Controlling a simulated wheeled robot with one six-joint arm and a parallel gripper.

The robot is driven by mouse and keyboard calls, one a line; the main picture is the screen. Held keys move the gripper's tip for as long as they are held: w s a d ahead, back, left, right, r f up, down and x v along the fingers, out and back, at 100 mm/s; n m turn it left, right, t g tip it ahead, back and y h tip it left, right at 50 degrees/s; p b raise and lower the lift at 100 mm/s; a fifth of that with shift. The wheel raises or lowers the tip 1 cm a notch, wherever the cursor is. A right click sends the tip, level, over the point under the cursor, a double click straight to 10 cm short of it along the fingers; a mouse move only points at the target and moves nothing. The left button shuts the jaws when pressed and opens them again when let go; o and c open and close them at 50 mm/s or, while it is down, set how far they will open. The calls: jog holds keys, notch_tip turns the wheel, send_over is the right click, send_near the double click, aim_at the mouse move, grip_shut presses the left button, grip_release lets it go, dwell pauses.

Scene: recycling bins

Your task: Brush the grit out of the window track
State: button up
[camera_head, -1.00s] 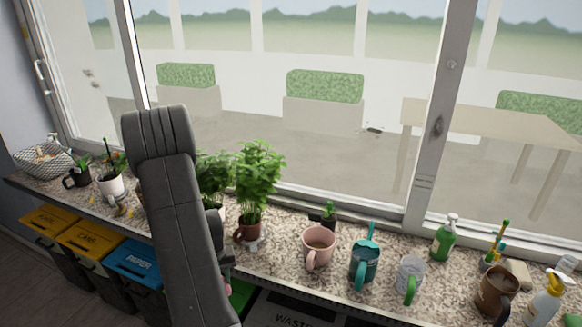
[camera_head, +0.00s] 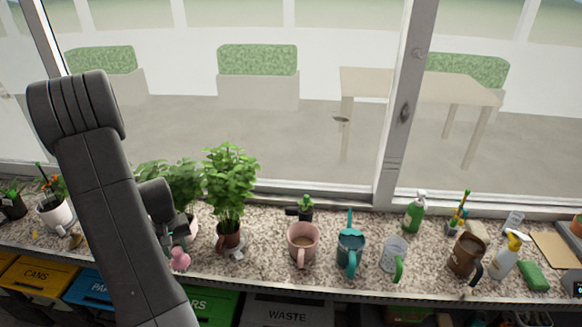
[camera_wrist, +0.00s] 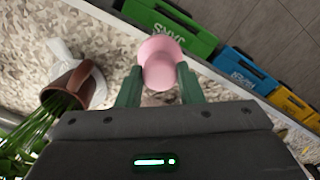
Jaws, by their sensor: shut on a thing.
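My gripper (camera_wrist: 158,80) is shut on a small pink object (camera_wrist: 158,58) with a rounded, knob-like end; what it is cannot be told. In the head view my gripper (camera_head: 175,240) and the pink object (camera_head: 179,260) are over the counter's front part, left of the tall plant. The window's lower frame (camera_head: 330,193) runs along the back of the counter. Grit in its track is too small to see. A small holder (camera_head: 453,228) with upright yellow and green brush-like tools stands right of the window post.
Bins, including a green one (camera_head: 212,306), stand below.

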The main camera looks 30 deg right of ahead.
jog(key=d+r+m, duration=0.2)
jog(key=d+r, duration=0.4)
jog(key=d, duration=0.6)
jog(key=d+r+m, duration=0.2)
jog(key=d+r, duration=0.4)
jog(key=d, duration=0.7)
jog(key=d+r+m, duration=0.2)
jog(key=d+r, duration=0.4)
jog(key=d, duration=0.6)
jog(key=shift+s+d+m, duration=0.35)
jog(key=shift+s+m, duration=0.05)
